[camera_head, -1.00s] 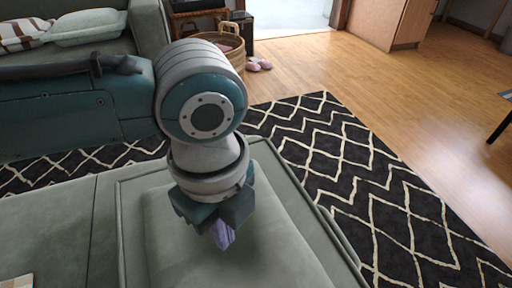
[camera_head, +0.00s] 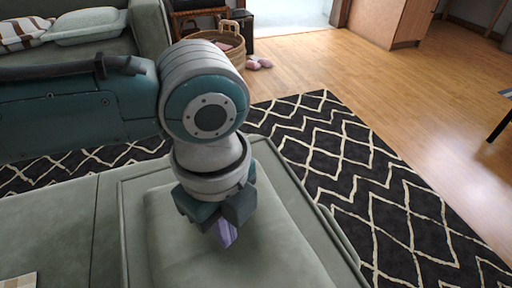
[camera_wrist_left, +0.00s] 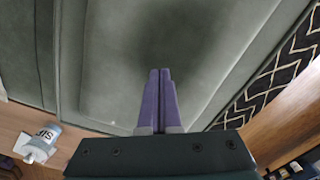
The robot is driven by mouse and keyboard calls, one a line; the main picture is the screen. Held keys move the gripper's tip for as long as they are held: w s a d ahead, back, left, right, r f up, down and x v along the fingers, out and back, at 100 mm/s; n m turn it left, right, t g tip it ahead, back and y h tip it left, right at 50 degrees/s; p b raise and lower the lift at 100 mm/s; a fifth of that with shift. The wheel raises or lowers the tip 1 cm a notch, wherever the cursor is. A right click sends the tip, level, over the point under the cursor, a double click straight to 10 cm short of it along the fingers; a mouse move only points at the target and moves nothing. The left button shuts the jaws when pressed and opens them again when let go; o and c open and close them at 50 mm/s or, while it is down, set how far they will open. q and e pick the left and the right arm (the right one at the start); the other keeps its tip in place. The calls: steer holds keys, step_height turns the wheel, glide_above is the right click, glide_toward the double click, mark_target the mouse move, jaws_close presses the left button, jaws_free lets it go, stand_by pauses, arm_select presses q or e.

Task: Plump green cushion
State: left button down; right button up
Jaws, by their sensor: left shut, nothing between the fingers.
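The green cushion (camera_head: 270,245) lies flat on the green sectional (camera_head: 65,225), at the bottom middle of the head view. In the left wrist view the cushion (camera_wrist_left: 130,45) fills the upper middle, with a dark shadow on it in front of the fingertips. My left gripper (camera_head: 228,238) points down at the cushion with its purple fingers shut and nothing between them. The closed fingers also show in the left wrist view (camera_wrist_left: 159,75). I cannot tell whether the fingertips touch the cushion. My right gripper is in neither view.
A black rug with cream zigzags (camera_head: 350,165) lies on the wooden floor (camera_head: 400,105) right of the sectional. Behind are a wicker basket (camera_head: 232,52), pink slippers (camera_head: 260,63) and a seat with light cushions (camera_head: 85,25). A bottle (camera_wrist_left: 42,140) shows in the left wrist view.

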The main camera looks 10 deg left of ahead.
arm_select(q)
steer(key=shift+f, duration=0.35)
stand_by(0.3)
steer(key=shift+a+f, duration=0.15)
stand_by(0.5)
steer(key=shift+r+p, duration=0.65)
steer(key=shift+p, duration=0.2)
steer(key=shift+r, duration=0.15)
steer(key=shift+r, duration=0.1)
step_height(320, 180, up, 6)
steer(key=p, duration=0.7)
